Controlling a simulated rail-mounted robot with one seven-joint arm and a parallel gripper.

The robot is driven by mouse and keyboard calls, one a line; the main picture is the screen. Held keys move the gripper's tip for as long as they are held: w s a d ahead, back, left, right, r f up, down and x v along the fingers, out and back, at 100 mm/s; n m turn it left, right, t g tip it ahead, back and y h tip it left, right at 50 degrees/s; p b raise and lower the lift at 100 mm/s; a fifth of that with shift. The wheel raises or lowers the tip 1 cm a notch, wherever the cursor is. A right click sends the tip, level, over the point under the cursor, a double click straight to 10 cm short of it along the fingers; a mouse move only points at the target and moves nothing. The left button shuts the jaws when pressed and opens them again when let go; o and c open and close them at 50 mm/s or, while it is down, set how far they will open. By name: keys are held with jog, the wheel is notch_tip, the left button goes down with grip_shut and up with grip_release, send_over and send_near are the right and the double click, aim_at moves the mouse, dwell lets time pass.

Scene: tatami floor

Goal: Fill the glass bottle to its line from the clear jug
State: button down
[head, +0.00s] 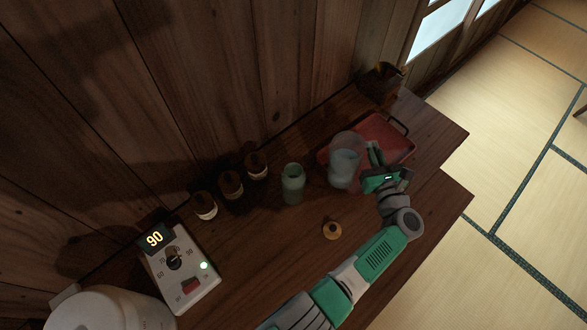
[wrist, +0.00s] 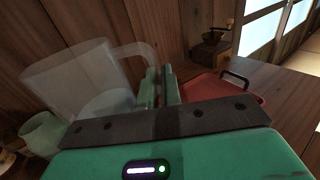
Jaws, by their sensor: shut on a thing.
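The clear jug (head: 345,161) stands right of the glass bottle in the head view, with pale liquid in its lower part. In the wrist view the jug (wrist: 85,82) is at the left, its handle reaching to my fingers. My gripper (head: 376,157) is shut on the jug's handle; its fingers also show in the wrist view (wrist: 158,87). Whether the jug touches the table or is lifted, I cannot tell. The greenish glass bottle (head: 293,184) stands upright and open on the table, left of the jug. Its fill line is too small to make out. Part of it (wrist: 42,134) shows in the wrist view.
A red tray (head: 391,137) lies behind my gripper. Several brown jars (head: 231,187) stand along the wall. A small brass ring-like piece (head: 332,230) lies in front of the bottle. A control box (head: 179,268) reading 90 and a white rounded vessel (head: 108,310) are at lower left.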

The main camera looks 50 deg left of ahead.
aim_at(370, 145)
jog(key=shift+s+r, duration=0.1)
jog(key=shift+r, duration=0.05)
jog(key=r+n+p, duration=0.1)
jog(key=s+r+n+p, duration=0.1)
jog(key=a+r+n+p, duration=0.1)
jog(key=shift+s+n, duration=0.3)
jog(key=shift+s, duration=0.05)
jog(key=shift+s+a+r+n+p, duration=0.2)
jog(key=shift+s+a+n+p, duration=0.15)
jog(key=shift+s+n+p, duration=0.35)
jog(key=shift+s+a+r+n+p, duration=0.2)
jog(key=shift+s+a+n+p, duration=0.15)
jog(key=shift+s+n, duration=0.55)
jog(key=shift+s+a+r+n, duration=0.25)
jog(key=shift+s+n, duration=0.2)
jog(key=shift+n, duration=0.65)
jog(key=shift+p, duration=0.3)
jog(key=shift+s+a+r+n+p, duration=0.15)
jog(key=shift+s+r+n+p, duration=0.1)
jog(key=shift+r+n+p, duration=0.2)
jog(key=shift+s+a+r+n+p, duration=0.1)
jog(key=shift+s+r+n+p, duration=0.1)
jog(key=shift+r+n+p, duration=0.2)
jog(key=shift+s+a+r+n+p, duration=0.3)
jog(key=shift+s+r+n+p, duration=0.3)
jog(key=shift+r+n+p, duration=0.25)
jog(key=shift+s+a+r+n+p, duration=0.25)
jog(key=shift+s+r+n+p, duration=0.4)
jog(key=shift+n, duration=0.25)
dwell(1.6)
